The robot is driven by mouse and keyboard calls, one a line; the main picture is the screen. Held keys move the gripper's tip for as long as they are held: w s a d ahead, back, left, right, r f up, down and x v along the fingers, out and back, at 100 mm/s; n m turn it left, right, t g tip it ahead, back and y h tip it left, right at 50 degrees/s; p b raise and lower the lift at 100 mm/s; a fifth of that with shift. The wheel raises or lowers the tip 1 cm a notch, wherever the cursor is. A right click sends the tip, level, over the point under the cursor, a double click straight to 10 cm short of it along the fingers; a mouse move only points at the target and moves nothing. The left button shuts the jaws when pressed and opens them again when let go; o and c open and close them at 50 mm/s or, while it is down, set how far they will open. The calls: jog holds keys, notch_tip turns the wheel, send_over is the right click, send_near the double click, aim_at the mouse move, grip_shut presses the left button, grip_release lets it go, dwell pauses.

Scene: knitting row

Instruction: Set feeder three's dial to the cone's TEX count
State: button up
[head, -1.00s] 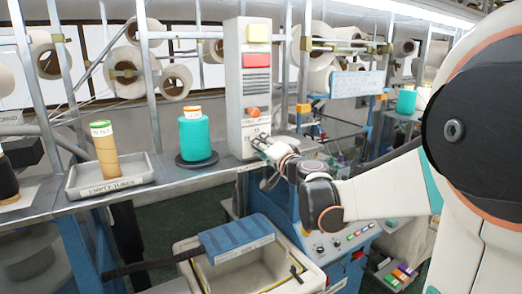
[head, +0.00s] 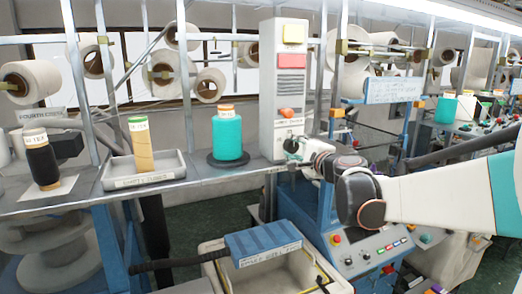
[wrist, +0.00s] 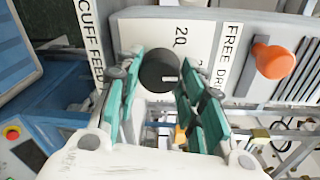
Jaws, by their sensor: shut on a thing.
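A white upright unit (head: 282,95) carries a black round dial (wrist: 160,70) low on its front. In the wrist view the dial has a white pointer mark, with "20" printed above it. My gripper (wrist: 157,82) is shut on the dial, its teal-padded fingers on either side. In the head view my gripper (head: 294,150) meets the unit's lower front and mostly covers the dial. A teal cone (head: 228,138) with an orange top stands on a dark round base left of the unit; its label is too small to read.
An orange knob (wrist: 273,60) sits beside the "FREE DR..." label. A yellow cone (head: 141,150) stands in a grey tray (head: 150,181); a black cone (head: 43,165) is further left. A bin (head: 285,272) with a blue flap lies below the shelf.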

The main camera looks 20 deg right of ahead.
dwell(0.3)
jog(key=o, duration=1.1)
